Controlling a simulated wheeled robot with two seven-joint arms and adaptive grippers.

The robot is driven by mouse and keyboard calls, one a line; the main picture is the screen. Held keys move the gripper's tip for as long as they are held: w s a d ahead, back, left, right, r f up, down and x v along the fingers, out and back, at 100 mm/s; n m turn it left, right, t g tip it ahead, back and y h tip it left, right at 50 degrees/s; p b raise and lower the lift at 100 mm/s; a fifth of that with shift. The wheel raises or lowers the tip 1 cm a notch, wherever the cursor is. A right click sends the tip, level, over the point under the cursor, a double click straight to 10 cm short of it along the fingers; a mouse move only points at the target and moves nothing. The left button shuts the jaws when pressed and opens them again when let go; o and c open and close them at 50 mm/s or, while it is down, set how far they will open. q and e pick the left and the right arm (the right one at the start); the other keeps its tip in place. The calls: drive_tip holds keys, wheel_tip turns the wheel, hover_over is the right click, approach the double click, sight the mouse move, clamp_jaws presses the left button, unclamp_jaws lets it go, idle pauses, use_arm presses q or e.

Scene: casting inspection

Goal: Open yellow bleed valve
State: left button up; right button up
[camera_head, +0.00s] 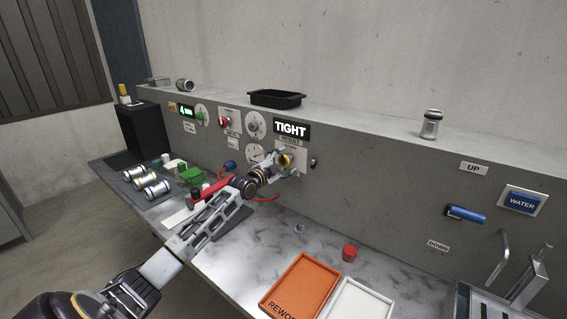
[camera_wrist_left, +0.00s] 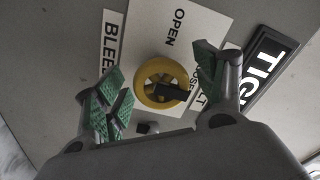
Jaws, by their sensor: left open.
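The yellow bleed valve (camera_head: 286,160) is a small round handwheel on a pale plate on the grey panel. In the left wrist view the yellow wheel (camera_wrist_left: 162,84) has a dark pointer bar, with OPEN and partly hidden CLOSE lettering around it. My left gripper (camera_head: 280,163) is at the valve, its arm reaching in from the left. In the left wrist view its green-padded fingers (camera_wrist_left: 160,85) are spread on either side of the wheel with gaps, not visibly touching it. My right gripper is not in view.
A TIGHT display (camera_head: 291,129) sits above the valve. Gauges, a red knob (camera_head: 224,121) and a green display (camera_head: 187,111) are to its left. An orange REWORK tray (camera_head: 300,285), a white tray (camera_head: 362,300) and a red cap (camera_head: 349,253) are on the bench. Metal castings (camera_head: 157,189) lie at left.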

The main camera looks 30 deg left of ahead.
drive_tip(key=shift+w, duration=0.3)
use_arm(q)
drive_tip(key=c, duration=1.1)
drive_tip(key=shift+o, duration=0.2)
